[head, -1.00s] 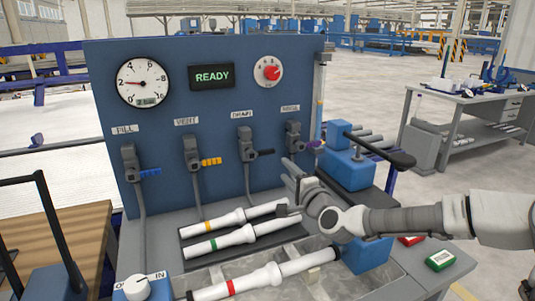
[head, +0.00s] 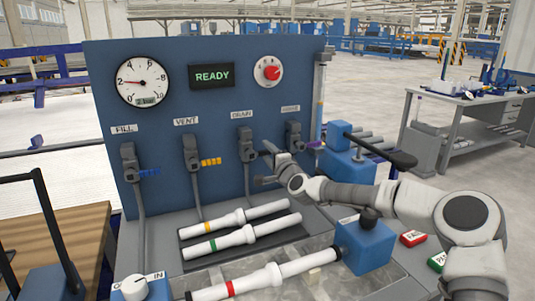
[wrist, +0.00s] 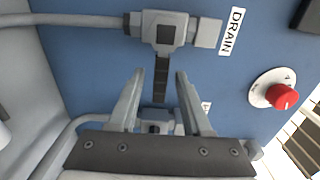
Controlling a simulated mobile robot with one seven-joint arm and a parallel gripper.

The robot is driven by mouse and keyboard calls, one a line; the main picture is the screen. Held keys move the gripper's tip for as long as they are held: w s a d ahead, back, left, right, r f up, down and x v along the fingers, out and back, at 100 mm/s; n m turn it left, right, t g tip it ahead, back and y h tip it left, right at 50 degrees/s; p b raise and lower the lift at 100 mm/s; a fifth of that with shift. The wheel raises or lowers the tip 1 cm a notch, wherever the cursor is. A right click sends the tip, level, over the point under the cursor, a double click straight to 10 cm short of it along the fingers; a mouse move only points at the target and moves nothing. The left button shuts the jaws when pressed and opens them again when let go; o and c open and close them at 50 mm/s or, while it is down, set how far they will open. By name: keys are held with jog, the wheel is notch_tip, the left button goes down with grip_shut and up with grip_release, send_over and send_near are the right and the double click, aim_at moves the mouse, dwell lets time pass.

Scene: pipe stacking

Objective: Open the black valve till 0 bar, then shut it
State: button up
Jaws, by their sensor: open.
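The black valve, labelled DRAIN (head: 247,144), is third from the left on the blue panel. Its black handle shows in the wrist view (wrist: 161,72) and is mostly hidden by my gripper in the head view. My gripper (head: 266,164) is open in front of this valve. In the wrist view its fingertips (wrist: 160,78) lie on either side of the handle's lower part, with gaps on both sides; no contact shows. The pressure gauge (head: 143,82) has its needle pointing left, near the 2 mark.
The FILL valve (head: 129,163) has a blue handle, the VENT valve (head: 191,155) a yellow one; another valve (head: 293,135) stands right of DRAIN. A display (head: 212,76) reads READY, beside a red knob (head: 271,72). White pipes (head: 235,238) lie below on the bench.

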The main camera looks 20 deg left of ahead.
jog(key=shift+w+a, duration=0.1)
jog(key=shift+w, duration=0.05)
grip_shut()
dwell(1.4)
